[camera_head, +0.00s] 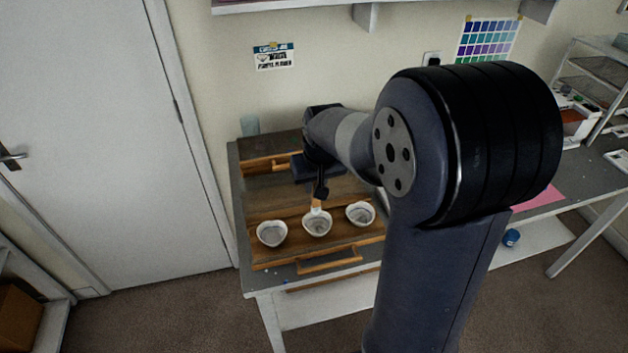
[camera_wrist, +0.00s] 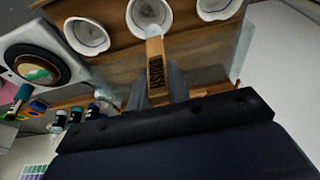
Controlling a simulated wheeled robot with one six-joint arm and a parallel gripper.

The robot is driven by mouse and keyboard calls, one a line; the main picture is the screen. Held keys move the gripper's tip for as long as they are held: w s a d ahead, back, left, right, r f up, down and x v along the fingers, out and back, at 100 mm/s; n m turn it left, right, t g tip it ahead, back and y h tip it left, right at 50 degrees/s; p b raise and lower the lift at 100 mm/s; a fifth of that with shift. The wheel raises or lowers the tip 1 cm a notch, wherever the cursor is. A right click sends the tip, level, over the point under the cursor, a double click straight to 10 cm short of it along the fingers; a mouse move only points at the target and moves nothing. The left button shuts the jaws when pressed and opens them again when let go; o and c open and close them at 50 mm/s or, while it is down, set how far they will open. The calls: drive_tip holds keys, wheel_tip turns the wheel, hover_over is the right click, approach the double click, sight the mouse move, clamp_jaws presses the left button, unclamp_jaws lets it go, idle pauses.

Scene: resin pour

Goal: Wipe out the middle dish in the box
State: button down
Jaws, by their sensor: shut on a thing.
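The wooden box (camera_head: 300,258) lies on the bench and holds three white dishes in a row along its front. The middle dish (camera_head: 317,225) has a greyish inside; it shows at the top of the wrist view (camera_wrist: 150,12), partly cut off. My gripper (camera_head: 320,192) is above and behind it, shut on a flat wooden-handled brush (camera_wrist: 155,62) with dark lettering. The brush points down, and its pale end (camera_head: 316,210) is at the middle dish's back rim or inside it; I cannot tell whether it touches. My gripper's fingers (camera_wrist: 172,85) also show in the wrist view.
The left dish (camera_head: 271,233) and right dish (camera_head: 360,213) stand close on either side. In the wrist view, a round dark piece with a coloured centre (camera_wrist: 35,68) and several small bottles (camera_wrist: 75,115) lie beside the box.

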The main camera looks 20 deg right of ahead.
sight(317, 203)
drive_tip(key=shift+d+f, duration=0.1)
drive_tip(key=shift+d, duration=0.35)
drive_tip(key=shift+a+f+b, duration=0.3)
drive_tip(key=shift+f+b, duration=0.4)
drive_tip(key=shift+f, duration=0.15)
drive_tip(key=shift+d+f+b, duration=0.1)
drive_tip(key=shift+f+b, duration=1.35)
drive_tip(key=shift+f, duration=0.55)
drive_tip(key=shift+f+b, duration=0.5)
drive_tip(key=shift+f, duration=0.1)
drive_tip(key=shift+w+r, duration=0.1)
